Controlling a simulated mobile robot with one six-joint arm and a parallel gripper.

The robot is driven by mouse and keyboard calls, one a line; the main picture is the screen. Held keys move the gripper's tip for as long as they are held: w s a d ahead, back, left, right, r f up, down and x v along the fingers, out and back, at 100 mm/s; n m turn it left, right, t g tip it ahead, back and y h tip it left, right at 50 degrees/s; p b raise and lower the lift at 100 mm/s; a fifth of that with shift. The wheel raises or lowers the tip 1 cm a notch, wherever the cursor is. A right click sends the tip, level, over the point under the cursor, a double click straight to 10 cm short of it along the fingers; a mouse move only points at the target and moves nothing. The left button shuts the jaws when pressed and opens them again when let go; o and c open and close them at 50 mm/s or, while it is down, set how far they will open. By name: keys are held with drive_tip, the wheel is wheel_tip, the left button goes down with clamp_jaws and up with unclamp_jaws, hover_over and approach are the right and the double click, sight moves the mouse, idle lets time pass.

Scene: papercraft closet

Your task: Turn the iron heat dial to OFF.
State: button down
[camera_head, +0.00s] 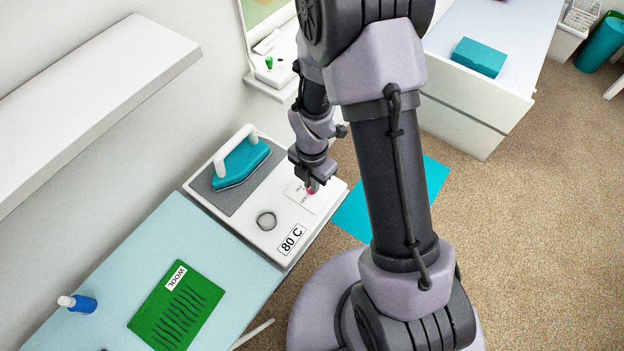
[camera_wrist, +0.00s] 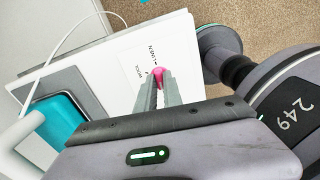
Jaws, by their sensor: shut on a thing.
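The iron heat dial is a small pink knob (camera_head: 311,189) on a white label plate (camera_head: 300,199) on the ironing station. The pink knob (camera_wrist: 158,72) also shows between my fingertips in the wrist view. My gripper (camera_head: 314,185) is shut on it from above; its fingers (camera_wrist: 159,84) hide much of it. The plate (camera_wrist: 139,53) bears words that look like LINEN and WOOL; other marks are hidden or too small. I cannot tell where the dial points. The teal iron (camera_head: 241,163) with a white handle rests on a grey pad (camera_head: 218,192).
A green WOOL cloth (camera_head: 176,305) and a blue bottle (camera_head: 78,303) are on the pale blue board (camera_head: 190,230). A white shelf (camera_head: 90,95) hangs above. Carpet (camera_head: 545,230) is open at right.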

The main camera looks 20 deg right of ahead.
drive_tip(key=shift+n, duration=0.5)
drive_tip(key=c, duration=1.5)
unclamp_jaws()
wheel_tip(320, 180, up, 17)
drive_tip(key=p, duration=0.5)
drive_tip(key=shift+r+p, duration=0.2)
drive_tip(key=shift+p, duration=0.1)
